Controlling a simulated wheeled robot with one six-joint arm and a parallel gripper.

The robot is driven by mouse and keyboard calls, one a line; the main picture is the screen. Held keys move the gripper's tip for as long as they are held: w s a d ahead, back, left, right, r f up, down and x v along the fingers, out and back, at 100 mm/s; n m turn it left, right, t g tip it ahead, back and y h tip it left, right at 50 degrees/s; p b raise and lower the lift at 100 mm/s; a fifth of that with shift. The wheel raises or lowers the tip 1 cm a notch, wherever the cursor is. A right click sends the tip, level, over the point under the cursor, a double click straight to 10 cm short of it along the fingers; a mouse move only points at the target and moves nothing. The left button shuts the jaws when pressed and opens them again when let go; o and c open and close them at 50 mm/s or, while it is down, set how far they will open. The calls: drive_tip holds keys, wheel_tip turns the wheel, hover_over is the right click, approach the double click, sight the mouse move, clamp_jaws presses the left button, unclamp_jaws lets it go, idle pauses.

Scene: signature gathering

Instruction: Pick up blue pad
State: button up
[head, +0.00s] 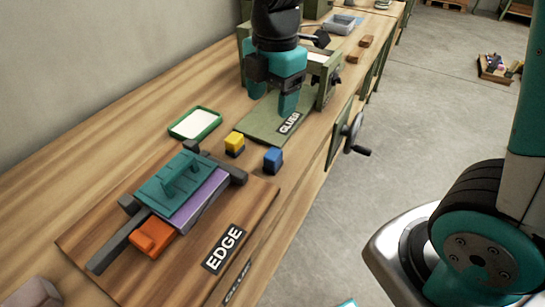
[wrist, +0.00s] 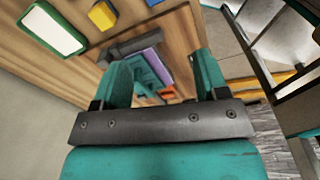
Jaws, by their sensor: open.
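The blue pad (head: 273,160) is a small blue block standing on the wooden bench, just off the far right corner of the board labelled EDGE. In the wrist view the blue pad (wrist: 152,2) shows only as a sliver cut off by the top edge. My gripper (head: 273,98) is open and empty, above the green labelled plate and beyond the blue pad, apart from it. In the wrist view my gripper (wrist: 163,77) has its two teal fingers wide apart with nothing held between them.
A yellow block (head: 234,144) stands left of the blue pad. A green-rimmed white tray (head: 195,123) lies farther left. The EDGE board (head: 247,210) carries a teal handled block (head: 175,188), a purple piece and an orange piece (head: 152,236). A green press frame (head: 325,85) stands near my gripper.

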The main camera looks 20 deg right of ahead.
drive_tip(key=w+n, duration=0.2)
drive_tip(key=n, duration=0.1)
approach(274, 153)
drive_tip(key=shift+h, duration=0.3)
drive_tip(key=f, duration=0.4)
drive_tip(key=a+f+p, duration=0.1)
drive_tip(key=f, duration=0.1)
drive_tip(key=shift+w+a+f, duration=0.1)
drive_tip(key=shift+w+f, duration=0.2)
drive_tip(key=shift+w, duration=0.05)
drive_tip(key=f, duration=0.2)
drive_tip(key=f+p, duration=0.1)
drive_tip(key=f, duration=0.1)
drive_tip(key=shift+s+d, duration=0.3)
drive_tip(key=shift+s, duration=0.05)
drive_tip(key=shift+f, duration=0.65)
drive_tip(key=c, duration=1)
